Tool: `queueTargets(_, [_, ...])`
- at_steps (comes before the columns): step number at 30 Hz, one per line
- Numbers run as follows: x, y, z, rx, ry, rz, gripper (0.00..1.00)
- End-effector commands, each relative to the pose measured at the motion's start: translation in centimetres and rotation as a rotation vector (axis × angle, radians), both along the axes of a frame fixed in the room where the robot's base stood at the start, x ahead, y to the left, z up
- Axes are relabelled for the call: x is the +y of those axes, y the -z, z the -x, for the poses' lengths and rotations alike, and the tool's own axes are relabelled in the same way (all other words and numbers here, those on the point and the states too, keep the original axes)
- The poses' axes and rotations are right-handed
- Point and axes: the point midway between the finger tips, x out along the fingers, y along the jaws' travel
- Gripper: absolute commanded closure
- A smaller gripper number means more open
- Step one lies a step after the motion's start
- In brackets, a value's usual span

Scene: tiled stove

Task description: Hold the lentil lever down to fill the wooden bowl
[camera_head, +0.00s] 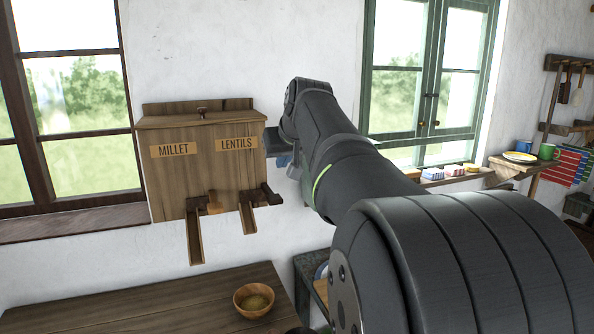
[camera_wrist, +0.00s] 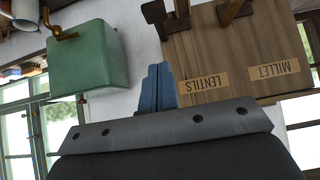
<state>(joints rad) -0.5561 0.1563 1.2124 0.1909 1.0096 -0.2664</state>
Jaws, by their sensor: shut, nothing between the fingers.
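The wooden dispenser (camera_head: 176,175) hangs on the white wall, with labels MILLET and LENTILS. The lentil lever (camera_head: 268,194) is a dark wooden piece beside the right chute (camera_head: 248,217). The wooden bowl (camera_head: 254,300) stands upright on the table below, with greenish-brown contents in its bottom. My gripper (camera_head: 284,160) is right of the LENTILS label, mostly hidden by my arm. In the wrist view, its blue fingers (camera_wrist: 158,84) are together and empty, beside the upside-down LENTILS label (camera_wrist: 204,87). I see no contact with the lever.
The millet chute (camera_head: 194,236) and millet lever (camera_head: 196,205) are left of the lentil ones. The wooden table (camera_head: 150,312) is bare left of the bowl. A green tank (camera_wrist: 88,62) with a brass tap shows in the wrist view. A green-framed window (camera_head: 432,75) is at right.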

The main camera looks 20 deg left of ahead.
Motion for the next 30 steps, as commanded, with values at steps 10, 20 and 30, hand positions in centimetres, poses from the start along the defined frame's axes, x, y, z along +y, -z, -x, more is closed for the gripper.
queueTargets(10, [3.8,5.4,-3.7,0.003,-0.001,0.002,1.00])
queueTargets(20, [4.2,9.4,-4.1,0.001,-0.001,-0.001,1.00])
queueTargets(30, [4.2,9.9,-4.2,-0.001,0.000,-0.001,1.00])
